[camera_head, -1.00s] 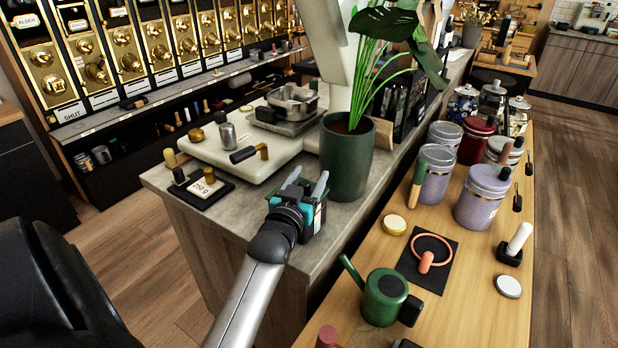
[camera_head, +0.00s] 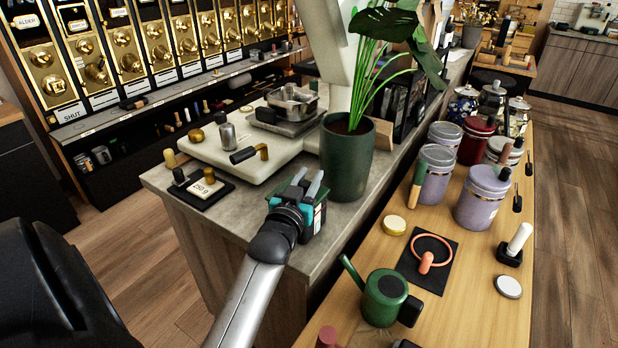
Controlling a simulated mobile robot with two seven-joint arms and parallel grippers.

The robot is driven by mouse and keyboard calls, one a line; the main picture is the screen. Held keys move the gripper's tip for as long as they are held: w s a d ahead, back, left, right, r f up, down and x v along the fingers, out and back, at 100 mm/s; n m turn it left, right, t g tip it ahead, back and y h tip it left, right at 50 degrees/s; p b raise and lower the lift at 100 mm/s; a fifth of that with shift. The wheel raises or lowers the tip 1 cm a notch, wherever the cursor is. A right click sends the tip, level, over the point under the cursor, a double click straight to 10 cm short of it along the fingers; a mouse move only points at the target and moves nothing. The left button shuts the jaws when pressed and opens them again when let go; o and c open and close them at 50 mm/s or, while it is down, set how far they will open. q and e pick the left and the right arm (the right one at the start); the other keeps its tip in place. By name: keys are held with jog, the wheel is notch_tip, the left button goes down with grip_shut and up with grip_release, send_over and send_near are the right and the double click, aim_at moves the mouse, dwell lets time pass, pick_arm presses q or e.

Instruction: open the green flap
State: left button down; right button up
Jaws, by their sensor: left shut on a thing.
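A small dark carton with a pale label (camera_head: 317,218) stands on the grey counter, left of the potted plant. A bit of green, which looks like the green flap (camera_head: 287,190), shows at its top beside my left gripper (camera_head: 308,183). The two grey fingers are close together at the carton's top, shut on what looks like the flap. The gripper body and wrist hide most of the carton and flap, so I cannot tell how far the flap is raised. My right gripper is not in view.
A green plant pot (camera_head: 346,160) stands close to the right of the gripper. A wooden table (camera_head: 468,275) with canisters and a green watering can (camera_head: 384,298) is at right.

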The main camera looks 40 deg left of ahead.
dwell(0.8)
